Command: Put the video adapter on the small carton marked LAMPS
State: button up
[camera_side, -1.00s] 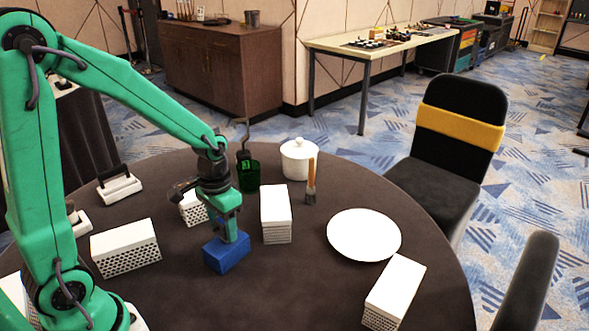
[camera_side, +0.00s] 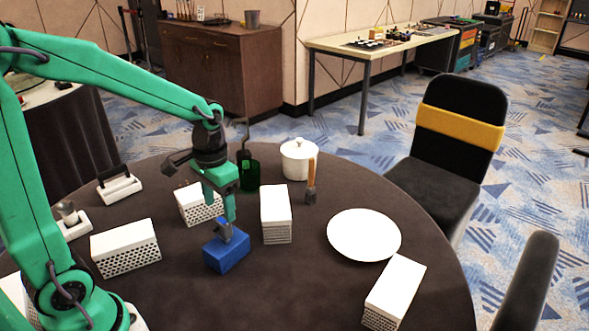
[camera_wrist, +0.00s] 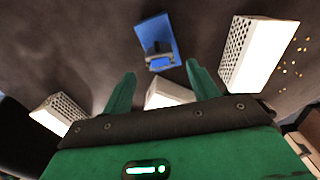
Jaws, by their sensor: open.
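A small blue carton (camera_side: 227,256) stands on the dark round table; it also shows in the wrist view (camera_wrist: 154,30). I cannot read any marking on it. A small dark grey piece, which looks like the video adapter (camera_side: 227,232), rests on the carton's top; in the wrist view the adapter (camera_wrist: 157,48) lies towards the carton's near end. My gripper (camera_side: 220,205) is just above the carton, pointing down. In the wrist view its fingers (camera_wrist: 160,80) are apart with nothing held between them, and the carton lies beyond them.
White perforated boxes stand close by: one behind (camera_side: 200,203), one right (camera_side: 276,212), one left (camera_side: 125,245), one front right (camera_side: 395,290). A white plate (camera_side: 363,235), lidded pot (camera_side: 299,160), brush (camera_side: 311,185) and green container (camera_side: 249,172) share the table.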

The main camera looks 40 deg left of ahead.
aim_at(222, 221)
notch_tip(222, 221, up, 6)
dwell(0.4)
dwell(0.5)
jog(key=s+d+r+t, duration=0.3)
jog(key=s+r+t, duration=0.1)
jog(key=s, duration=0.5)
jog(key=shift+s+r+t, duration=0.2)
jog(key=shift+s+t, duration=0.1)
jog(key=shift+t, duration=0.5)
